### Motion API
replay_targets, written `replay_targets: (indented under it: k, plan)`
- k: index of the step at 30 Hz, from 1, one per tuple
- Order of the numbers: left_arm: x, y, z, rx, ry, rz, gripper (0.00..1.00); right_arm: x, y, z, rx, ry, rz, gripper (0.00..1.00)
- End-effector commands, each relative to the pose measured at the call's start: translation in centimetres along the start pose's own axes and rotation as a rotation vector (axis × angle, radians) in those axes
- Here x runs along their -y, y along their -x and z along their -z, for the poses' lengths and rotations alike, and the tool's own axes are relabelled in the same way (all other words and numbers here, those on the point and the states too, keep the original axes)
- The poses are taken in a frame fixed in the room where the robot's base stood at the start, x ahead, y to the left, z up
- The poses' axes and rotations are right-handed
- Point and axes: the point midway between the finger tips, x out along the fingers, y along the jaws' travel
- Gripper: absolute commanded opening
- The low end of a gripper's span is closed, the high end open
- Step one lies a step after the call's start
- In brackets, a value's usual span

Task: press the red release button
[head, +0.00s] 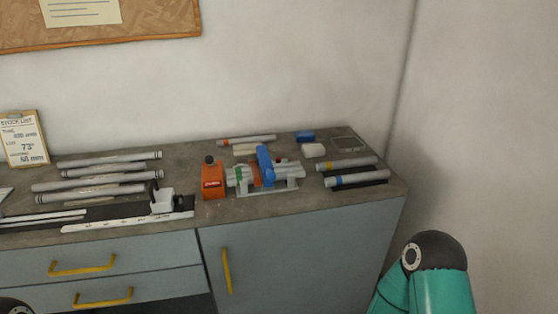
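A frame jig (268,190) stands on the right part of the grey worktop, with silver tubes lying in it and a blue clamp-like part (265,166) across them. An orange-red block (213,182) with a black knob on top (209,160) stands just left of the jig. A smaller orange part shows on the jig beside the blue part. I cannot tell which of these, if any, is the red release button. Neither gripper is in view. Only a teal link of my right arm shows at the lower right, and a dark piece of my own body at the lower left.
Several tubes (110,172) lie on the left worktop, near a white holder (162,201) and a long white ruler-like strip (128,221). More tubes (357,181) and a blue block (305,136) lie right and behind. A wall closes the right side. Drawers with yellow handles (83,267) are below.

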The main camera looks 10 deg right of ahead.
Motion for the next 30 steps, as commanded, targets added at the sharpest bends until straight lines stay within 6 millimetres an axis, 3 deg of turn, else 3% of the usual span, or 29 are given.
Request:
replay_targets:
  k: [1, 8, 30]
  plan:
    - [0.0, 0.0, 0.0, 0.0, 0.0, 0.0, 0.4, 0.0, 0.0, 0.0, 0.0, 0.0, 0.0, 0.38]
    - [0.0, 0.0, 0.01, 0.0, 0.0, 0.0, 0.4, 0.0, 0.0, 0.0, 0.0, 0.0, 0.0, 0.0]
    - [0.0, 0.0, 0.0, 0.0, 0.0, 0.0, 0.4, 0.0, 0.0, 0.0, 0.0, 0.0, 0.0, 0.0]
